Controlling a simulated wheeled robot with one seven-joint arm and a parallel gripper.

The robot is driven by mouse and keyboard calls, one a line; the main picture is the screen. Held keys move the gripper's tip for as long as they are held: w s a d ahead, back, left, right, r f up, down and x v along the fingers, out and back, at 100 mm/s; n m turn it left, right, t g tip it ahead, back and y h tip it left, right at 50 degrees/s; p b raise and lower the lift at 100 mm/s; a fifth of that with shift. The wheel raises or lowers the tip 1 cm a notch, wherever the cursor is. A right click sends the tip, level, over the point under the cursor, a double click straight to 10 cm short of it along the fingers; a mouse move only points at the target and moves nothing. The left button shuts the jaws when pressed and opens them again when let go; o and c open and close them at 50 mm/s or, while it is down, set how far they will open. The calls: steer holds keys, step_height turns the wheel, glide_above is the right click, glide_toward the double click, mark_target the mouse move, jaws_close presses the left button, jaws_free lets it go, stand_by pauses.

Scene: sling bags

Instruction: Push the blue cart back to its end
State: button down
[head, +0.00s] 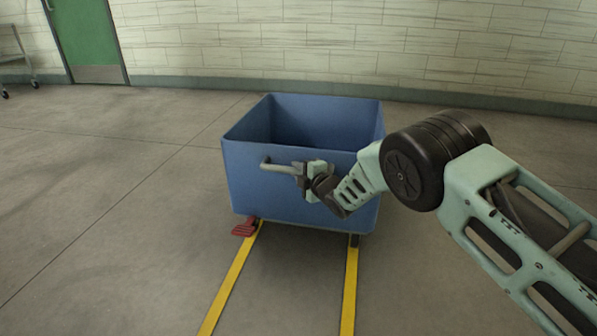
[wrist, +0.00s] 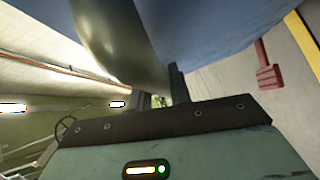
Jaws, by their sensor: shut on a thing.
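The blue cart (head: 250,180) is an open, empty-looking bin standing on the floor in the middle of the head view. A pale bar handle (head: 280,168) runs along its near side. My gripper (head: 302,171) is shut on this handle, near the handle's middle or right part. In the wrist view the handle (wrist: 115,40) passes large and close by the fingers (wrist: 160,95), with the blue cart wall (wrist: 210,30) behind. A red pedal (head: 245,227) sticks out low at the cart's near left corner; it also shows in the wrist view (wrist: 268,76).
Two yellow floor lines (head: 230,285) (head: 349,290) run from under the cart toward me. A block wall (head: 330,50) stands behind the cart, with open floor between. A green door (head: 88,35) and a wheeled rack (head: 15,55) are at the far left.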

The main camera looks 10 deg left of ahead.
steer(key=c, duration=1.3)
jaws_free()
steer(key=shift+s+d+r+p, duration=0.15)
steer(key=shift+s+d+p, duration=0.15)
steer(key=shift+s+p, duration=0.05)
steer(key=p+v, duration=0.6)
steer(key=v, duration=1)
steer(key=shift+s+p, duration=0.15)
steer(key=shift+p, duration=0.15)
steer(key=shift+d, duration=0.15)
